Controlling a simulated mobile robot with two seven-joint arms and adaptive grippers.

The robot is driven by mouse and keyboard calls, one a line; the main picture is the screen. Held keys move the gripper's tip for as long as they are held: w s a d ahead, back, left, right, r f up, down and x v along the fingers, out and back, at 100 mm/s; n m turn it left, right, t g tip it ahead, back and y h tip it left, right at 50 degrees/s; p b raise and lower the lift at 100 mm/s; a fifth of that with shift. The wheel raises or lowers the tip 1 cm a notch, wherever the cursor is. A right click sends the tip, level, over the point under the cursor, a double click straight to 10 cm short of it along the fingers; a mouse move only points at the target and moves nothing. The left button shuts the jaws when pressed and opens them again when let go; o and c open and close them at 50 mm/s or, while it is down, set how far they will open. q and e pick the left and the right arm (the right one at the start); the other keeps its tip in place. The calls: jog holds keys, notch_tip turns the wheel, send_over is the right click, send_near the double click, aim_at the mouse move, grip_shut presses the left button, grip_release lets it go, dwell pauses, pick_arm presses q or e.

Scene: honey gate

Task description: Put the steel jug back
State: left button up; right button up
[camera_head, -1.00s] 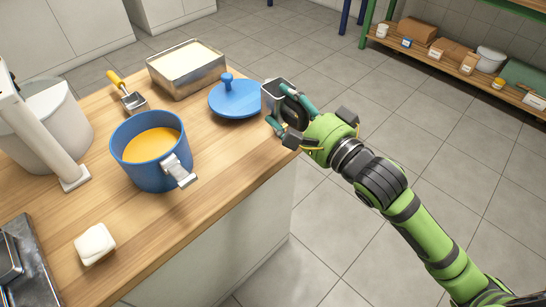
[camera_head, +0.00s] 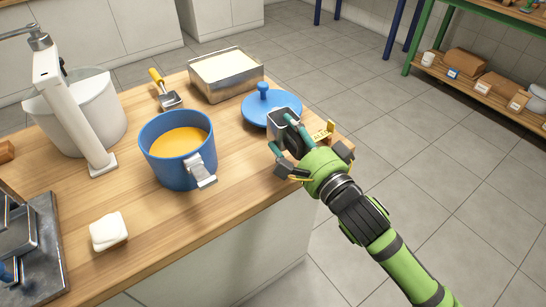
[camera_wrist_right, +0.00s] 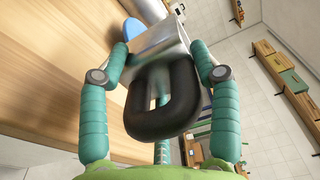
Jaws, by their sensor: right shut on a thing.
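The steel jug (camera_head: 286,114) is a small metal vessel with a black handle, at the right end of the wooden worktop, in front of the blue lid (camera_head: 262,110). My right gripper (camera_head: 288,146) is shut on the jug by its handle. In the right wrist view, the black loop handle (camera_wrist_right: 138,118) lies between the two teal fingers, with the steel body (camera_wrist_right: 172,50) beyond it. I cannot tell whether the jug's base touches the worktop. My left gripper is not in view.
A blue pot (camera_head: 178,165) of orange-yellow liquid stands mid-worktop (camera_head: 235,180). Behind are a steel tray (camera_head: 228,88), a yellow-handled scoop (camera_head: 166,92) and a white bucket (camera_head: 105,110) with a white post. Bare wood lies right of the pot.

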aim_at(288, 185)
jog(key=a+f, duration=0.2)
jog(key=a, duration=0.1)
jog(key=shift+a, duration=0.2)
jog(key=shift+f, duration=1.85)
jog(key=o, duration=1.5)
jog(key=shift+f, duration=0.1)
jog(key=shift+o, duration=0.2)
jog(key=shift+f+b, duration=0.1)
jog(key=shift+b, duration=0.45)
jog(key=shift+s+f, duration=0.1)
jog(key=shift+s, duration=0.05)
jog(key=v, duration=0.5)
jog(key=shift+d, duration=0.25)
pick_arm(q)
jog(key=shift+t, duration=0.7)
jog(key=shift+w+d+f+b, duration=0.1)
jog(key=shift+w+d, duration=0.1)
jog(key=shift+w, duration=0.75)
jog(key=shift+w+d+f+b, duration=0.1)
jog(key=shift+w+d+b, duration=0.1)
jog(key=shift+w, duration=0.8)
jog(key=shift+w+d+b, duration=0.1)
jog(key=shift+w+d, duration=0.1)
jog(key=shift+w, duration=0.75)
pick_arm(e)
jog(key=v, duration=0.6)
jog(key=shift+d+r, duration=0.25)
jog(key=shift+r, duration=0.05)
jog(key=shift+s, duration=0.15)
